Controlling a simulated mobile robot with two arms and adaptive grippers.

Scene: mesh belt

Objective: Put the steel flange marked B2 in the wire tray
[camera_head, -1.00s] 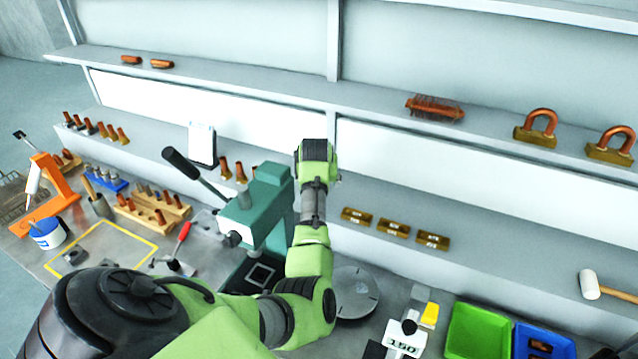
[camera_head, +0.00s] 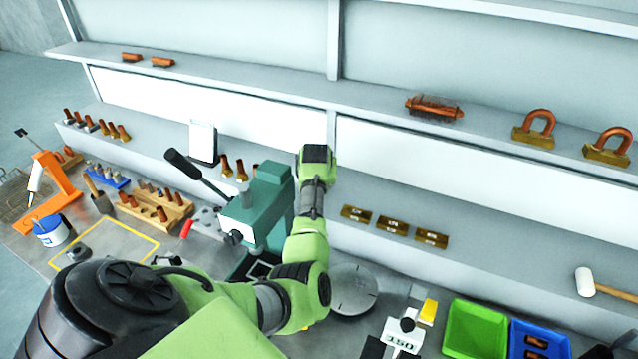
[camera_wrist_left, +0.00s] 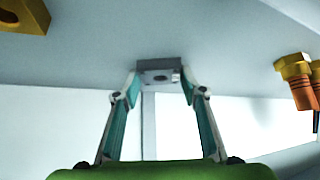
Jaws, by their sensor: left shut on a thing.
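In the left wrist view my left gripper (camera_wrist_left: 160,82) has its two fingertips on either side of a grey steel flange (camera_wrist_left: 158,65), a small block with a dark hole in its face. No mark on it can be read. In the head view my left arm rises in the middle in front of the shelves, and its fingers and the flange are hidden behind the wrist. The wire tray (camera_head: 12,200) is on the bench at the far left, partly cut off by the frame edge. My right gripper is not in view.
A green press (camera_head: 255,215) stands just left of my forearm. An orange stand (camera_head: 50,185), a blue-and-white tub (camera_head: 52,231) and a wooden peg block (camera_head: 160,205) occupy the left bench. Several brass blocks (camera_head: 392,227) sit on the lower shelf, right of the wrist.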

